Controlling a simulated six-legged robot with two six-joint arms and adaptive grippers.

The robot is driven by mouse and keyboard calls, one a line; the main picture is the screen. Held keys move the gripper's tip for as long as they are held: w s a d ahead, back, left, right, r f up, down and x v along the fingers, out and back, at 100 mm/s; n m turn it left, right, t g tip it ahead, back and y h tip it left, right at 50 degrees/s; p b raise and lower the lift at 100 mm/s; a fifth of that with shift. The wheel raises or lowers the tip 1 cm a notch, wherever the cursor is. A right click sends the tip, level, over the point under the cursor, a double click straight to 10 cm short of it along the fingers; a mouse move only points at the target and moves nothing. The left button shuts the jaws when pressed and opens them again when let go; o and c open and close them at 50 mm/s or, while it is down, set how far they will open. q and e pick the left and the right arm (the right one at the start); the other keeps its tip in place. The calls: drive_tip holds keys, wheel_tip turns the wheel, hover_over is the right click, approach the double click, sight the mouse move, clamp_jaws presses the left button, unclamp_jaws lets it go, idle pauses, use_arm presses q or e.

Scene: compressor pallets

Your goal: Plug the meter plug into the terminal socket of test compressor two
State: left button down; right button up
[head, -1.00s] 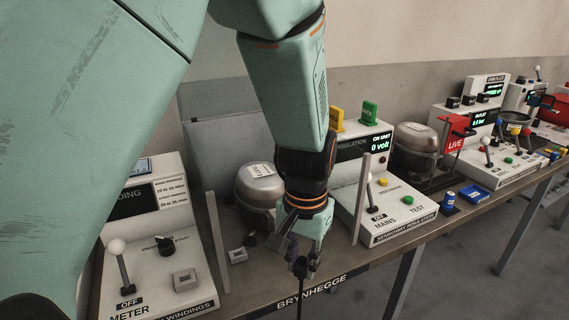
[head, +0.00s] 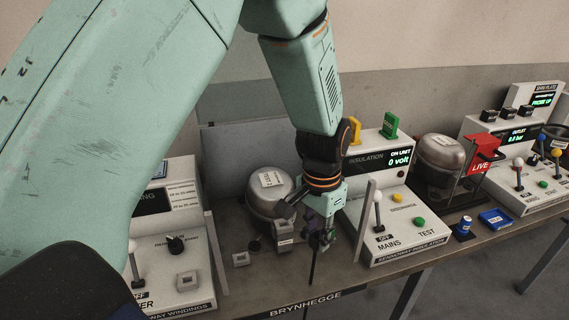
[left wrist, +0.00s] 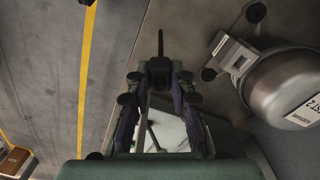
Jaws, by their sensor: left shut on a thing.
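Test compressor two is the silver dome-topped can (head: 266,196) with a white label in the head view; its "2" label shows at the right of the left wrist view (left wrist: 285,88). Its terminal socket looks to be the pale block on its side (left wrist: 234,57), also partly visible in the head view (head: 284,228). My left gripper (head: 322,242) is just right of the compressor, apart from the socket. It is shut on the black meter plug (left wrist: 159,70), whose dark cable hangs down (head: 313,266). My right gripper is not in view.
The windings panel (head: 184,265) with a lever and socket stands left.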

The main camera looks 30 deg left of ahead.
use_arm(q)
drive_tip(key=r+p, duration=0.1)
drive_tip(key=p, duration=0.1)
drive_tip(key=a+r+m+p, duration=0.1)
drive_tip(key=shift+w+r, duration=0.25)
drive_tip(key=shift+r, duration=0.1)
drive_tip(key=w+a+r+m+p, duration=0.35)
drive_tip(key=a+p, duration=0.55)
drive_tip(key=p, duration=0.3)
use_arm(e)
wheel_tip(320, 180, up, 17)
use_arm(q)
drive_tip(key=shift+m, duration=0.35)
drive_tip(key=f, duration=0.1)
drive_tip(key=f+b, duration=0.2)
drive_tip(key=f, duration=0.1)
drive_tip(key=shift+s+a+f, duration=0.1)
drive_tip(key=shift+s+a, duration=0.05)
drive_tip(key=shift+a, duration=0.15)
drive_tip(key=shift+s+f+b, duration=0.1)
drive_tip(key=shift+f+b, duration=0.45)
drive_tip(key=shift+b, duration=0.05)
drive_tip(key=shift+f, duration=0.45)
drive_tip(key=shift+a+f, duration=0.1)
drive_tip(key=shift+a, duration=0.05)
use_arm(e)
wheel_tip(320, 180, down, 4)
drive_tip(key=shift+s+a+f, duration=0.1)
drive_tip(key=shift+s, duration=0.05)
